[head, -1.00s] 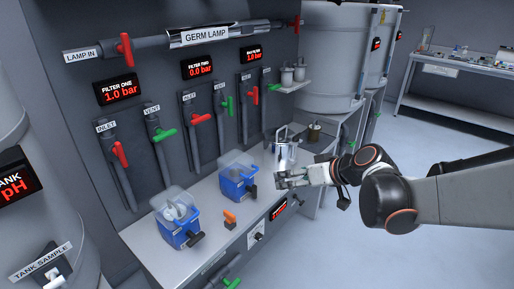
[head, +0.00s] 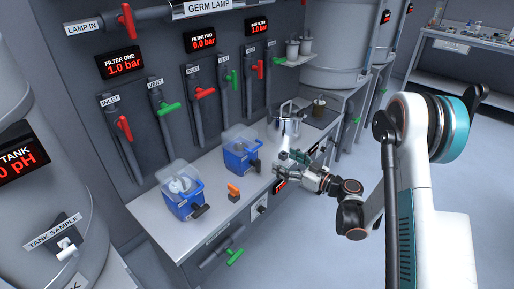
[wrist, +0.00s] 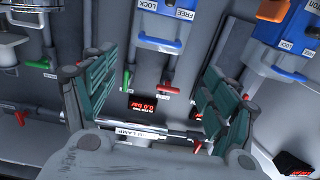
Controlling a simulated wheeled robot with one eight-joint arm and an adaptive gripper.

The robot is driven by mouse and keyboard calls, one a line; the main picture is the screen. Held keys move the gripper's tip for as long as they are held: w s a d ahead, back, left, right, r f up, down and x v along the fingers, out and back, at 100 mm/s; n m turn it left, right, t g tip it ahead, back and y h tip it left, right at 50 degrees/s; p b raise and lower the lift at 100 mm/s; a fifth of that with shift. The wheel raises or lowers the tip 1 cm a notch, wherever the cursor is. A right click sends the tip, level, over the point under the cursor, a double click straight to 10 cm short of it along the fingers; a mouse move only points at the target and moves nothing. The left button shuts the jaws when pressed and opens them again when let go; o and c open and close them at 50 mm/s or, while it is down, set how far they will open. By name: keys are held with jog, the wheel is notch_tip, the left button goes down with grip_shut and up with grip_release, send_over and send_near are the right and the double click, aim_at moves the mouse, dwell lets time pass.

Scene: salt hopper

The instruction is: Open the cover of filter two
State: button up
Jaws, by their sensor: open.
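The filter two housing (head: 240,158) is a blue box with a clear cover (head: 238,136) on the bench, below the FILTER TWO display (head: 200,41) reading 0.0 bar. In the wrist view, which is upside down, the blue housing (wrist: 160,22) shows at the top with FREE and LOCK labels. My gripper (head: 284,162) is open and empty, right of the housing and apart from it. Its teal finger pads (wrist: 155,85) are spread wide in the wrist view.
The filter one housing (head: 185,203) stands at the left on the bench. An orange-handled item (head: 233,192) sits between the housings. A metal pot (head: 286,125) stands behind my gripper. Inlet and vent pipes with red and green levers line the wall.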

aim_at(258, 147)
jog(key=b+x, duration=0.3)
jog(key=x, duration=1)
jog(key=shift+w+a+f, duration=0.1)
jog(key=shift+w+a, duration=0.15)
jog(key=shift+a, duration=0.05)
jog(key=c, duration=1.5)
jog(key=shift+c, duration=0.2)
